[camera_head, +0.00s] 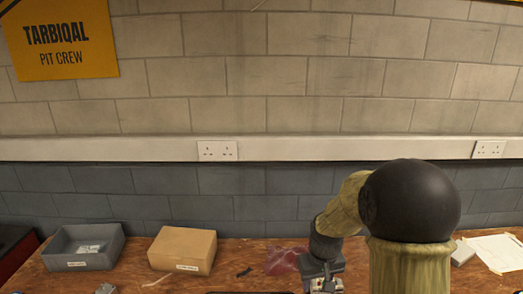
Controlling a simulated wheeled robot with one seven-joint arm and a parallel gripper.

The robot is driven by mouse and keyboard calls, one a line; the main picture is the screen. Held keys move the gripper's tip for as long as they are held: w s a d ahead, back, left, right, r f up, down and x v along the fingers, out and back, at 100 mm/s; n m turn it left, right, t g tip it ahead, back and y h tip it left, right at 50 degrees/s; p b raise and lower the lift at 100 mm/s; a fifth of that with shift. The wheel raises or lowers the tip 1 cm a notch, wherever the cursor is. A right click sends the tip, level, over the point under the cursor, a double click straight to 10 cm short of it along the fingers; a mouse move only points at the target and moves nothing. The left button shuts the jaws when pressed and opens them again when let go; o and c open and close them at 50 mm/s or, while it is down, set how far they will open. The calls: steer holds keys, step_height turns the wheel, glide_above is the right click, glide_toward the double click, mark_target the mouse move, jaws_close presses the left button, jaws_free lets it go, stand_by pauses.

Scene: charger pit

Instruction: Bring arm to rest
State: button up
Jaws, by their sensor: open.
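My arm (382,212) rises in the right half of the head view, with a large dark joint and olive-green links. It bends down to the left, and my gripper (325,283) is low at the bottom edge, over the wooden bench (225,262). The gripper is open. Its fingertips are small and partly cut off by the picture's edge. I see nothing held in it. The arm hides part of the bench and wall behind it.
A grey bin (60,256) with a small packet and a cardboard box (183,250) stand at the left. A crumpled reddish cloth or bag (284,261) lies just left of my gripper. Papers (495,250) lie at the right. Two sockets (217,151) sit on the wall trunking.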

steer(key=s+r+m+t, duration=0.1)
steer(key=s+r, duration=0.3)
steer(key=s, duration=1)
steer(key=shift+r+m+p, duration=0.2)
steer(key=shift+m+p, duration=0.15)
steer(key=shift+m, duration=0.15)
